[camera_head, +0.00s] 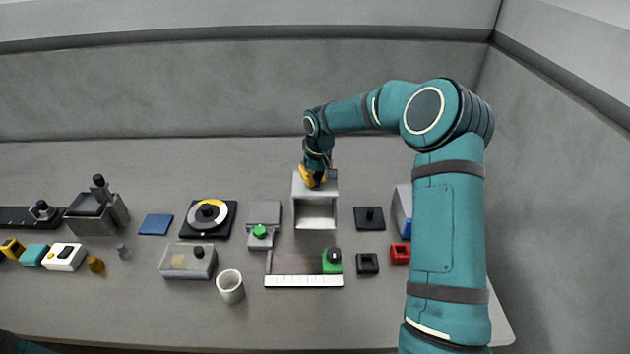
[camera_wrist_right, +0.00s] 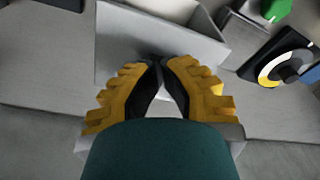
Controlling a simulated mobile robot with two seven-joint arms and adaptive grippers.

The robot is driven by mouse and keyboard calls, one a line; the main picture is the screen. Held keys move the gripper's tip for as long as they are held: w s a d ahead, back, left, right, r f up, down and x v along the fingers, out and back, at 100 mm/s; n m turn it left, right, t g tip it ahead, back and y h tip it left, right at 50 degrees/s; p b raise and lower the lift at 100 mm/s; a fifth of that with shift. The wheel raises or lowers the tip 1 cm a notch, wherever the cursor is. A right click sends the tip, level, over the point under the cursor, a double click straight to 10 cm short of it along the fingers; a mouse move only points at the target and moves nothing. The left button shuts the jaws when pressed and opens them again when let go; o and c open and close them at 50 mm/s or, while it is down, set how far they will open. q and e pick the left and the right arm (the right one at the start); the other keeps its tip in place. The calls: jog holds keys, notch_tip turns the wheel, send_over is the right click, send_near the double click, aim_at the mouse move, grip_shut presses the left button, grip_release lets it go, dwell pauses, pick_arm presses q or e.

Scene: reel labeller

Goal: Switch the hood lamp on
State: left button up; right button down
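The hood looks to be the light grey open-fronted box (camera_head: 316,212) near the middle of the table. Its inside is pale; I cannot tell whether a lamp is lit. My right gripper (camera_head: 314,182) is at the top of this box, pointing down, with yellow fingers. In the right wrist view, the fingertips of the right gripper (camera_wrist_right: 158,64) meet with nothing visible between them, over the grey box (camera_wrist_right: 205,45). I cannot tell whether they touch it. No switch shows; it may be hidden under the gripper. My left gripper is out of view.
Left of the box are a grey block with a green knob (camera_head: 260,232) and a black dial with a yellow-white ring (camera_head: 222,206). A black square plate (camera_head: 369,224) is to the right. In front are a white strip (camera_head: 303,282) and a white cup (camera_head: 230,291).

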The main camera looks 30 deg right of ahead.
jog(key=shift+f, duration=0.35)
jog(key=shift+r+p, duration=2.1)
jog(key=shift+r, duration=1.45)
jog(key=shift+f, duration=0.1)
